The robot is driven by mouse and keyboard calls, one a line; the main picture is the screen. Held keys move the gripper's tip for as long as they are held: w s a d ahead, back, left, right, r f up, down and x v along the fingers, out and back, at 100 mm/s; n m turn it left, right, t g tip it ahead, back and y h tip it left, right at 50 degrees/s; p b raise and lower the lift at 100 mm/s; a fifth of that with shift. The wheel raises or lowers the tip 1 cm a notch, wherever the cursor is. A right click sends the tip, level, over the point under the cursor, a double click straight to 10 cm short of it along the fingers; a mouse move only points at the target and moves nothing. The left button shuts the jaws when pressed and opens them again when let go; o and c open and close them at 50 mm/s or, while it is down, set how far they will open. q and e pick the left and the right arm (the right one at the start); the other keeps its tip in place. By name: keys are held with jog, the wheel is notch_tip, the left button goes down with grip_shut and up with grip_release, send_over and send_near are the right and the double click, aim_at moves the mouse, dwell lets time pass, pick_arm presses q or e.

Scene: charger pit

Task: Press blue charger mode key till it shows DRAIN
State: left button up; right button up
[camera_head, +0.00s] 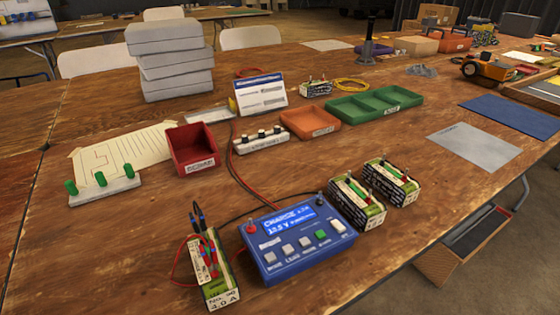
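The blue charger (297,262) sits on the wooden table at the front middle. Its lit screen (293,227) appears to read CHARGE on the top line and about 10.5 V below; the smaller characters are hard to read. A row of grey keys runs under the screen, with a green key at its right end. The leftmost grey key (270,257) has a small label that looks like MODE. Nothing covers the keys. Neither of my grippers is in view.
A battery pack (208,270) with leads stands left of the charger. Two more packs (355,202) (391,181) stand to its right. Red (194,163), orange (327,127) and green (403,112) trays lie behind. Bare table lies in front of the charger.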

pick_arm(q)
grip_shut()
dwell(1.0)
